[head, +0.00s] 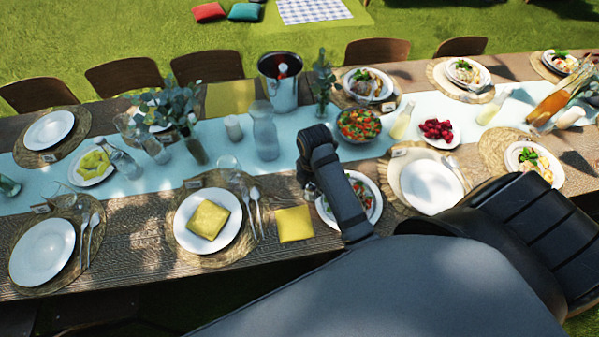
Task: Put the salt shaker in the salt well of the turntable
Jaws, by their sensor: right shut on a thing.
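My right arm reaches in from the lower right over the table. Its gripper (309,187) points down at the near edge of the runner, just left of a plate of food. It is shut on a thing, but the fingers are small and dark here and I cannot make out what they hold. I cannot pick out the salt shaker. No turntable or salt well can be made out; my arm covers part of the table. My left gripper is not in view.
A salad bowl (359,125), a glass carafe (265,138) and a white candle (233,128) stand near the gripper. A metal bucket (283,92) stands behind. A yellow napkin (295,224) lies nearer. Place settings crowd the wooden table (150,215).

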